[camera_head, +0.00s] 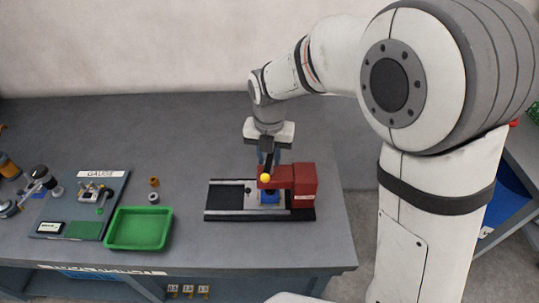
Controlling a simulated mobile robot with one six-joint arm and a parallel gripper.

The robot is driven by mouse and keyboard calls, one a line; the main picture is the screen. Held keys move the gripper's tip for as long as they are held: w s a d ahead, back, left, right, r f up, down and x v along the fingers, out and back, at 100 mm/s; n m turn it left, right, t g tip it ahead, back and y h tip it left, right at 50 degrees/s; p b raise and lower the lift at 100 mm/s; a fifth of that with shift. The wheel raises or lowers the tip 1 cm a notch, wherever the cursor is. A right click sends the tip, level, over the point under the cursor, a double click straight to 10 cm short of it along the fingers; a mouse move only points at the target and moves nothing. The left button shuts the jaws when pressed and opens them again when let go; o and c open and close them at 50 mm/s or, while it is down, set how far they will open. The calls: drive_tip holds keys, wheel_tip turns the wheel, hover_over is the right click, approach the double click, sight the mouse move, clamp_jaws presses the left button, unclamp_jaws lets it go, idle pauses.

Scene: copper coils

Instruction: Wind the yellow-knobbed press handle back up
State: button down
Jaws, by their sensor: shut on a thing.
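The press is a red block (304,179) on a dark base with a light rail (224,201), at the right part of the bench. Its yellow knob (265,177) shows at the left end of the red body, just below my gripper. My gripper (267,160) points down over the press and is shut on the press handle by the knob. The fingertips and most of the handle are small and partly hidden. A blue part (270,197) sits under the red head.
A green tray (110,229) stands left of the press. The bench behind the press is clear.

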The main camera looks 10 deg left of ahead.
idle(0.3)
drive_tip(key=shift+n, duration=1.2)
drive_tip(key=c, duration=1.4)
unclamp_jaws()
drive_tip(key=shift+r, duration=0.1)
drive_tip(key=shift+r+p, duration=2.45)
drive_tip(key=shift+r, duration=1.1)
drive_tip(key=shift+f, duration=0.1)
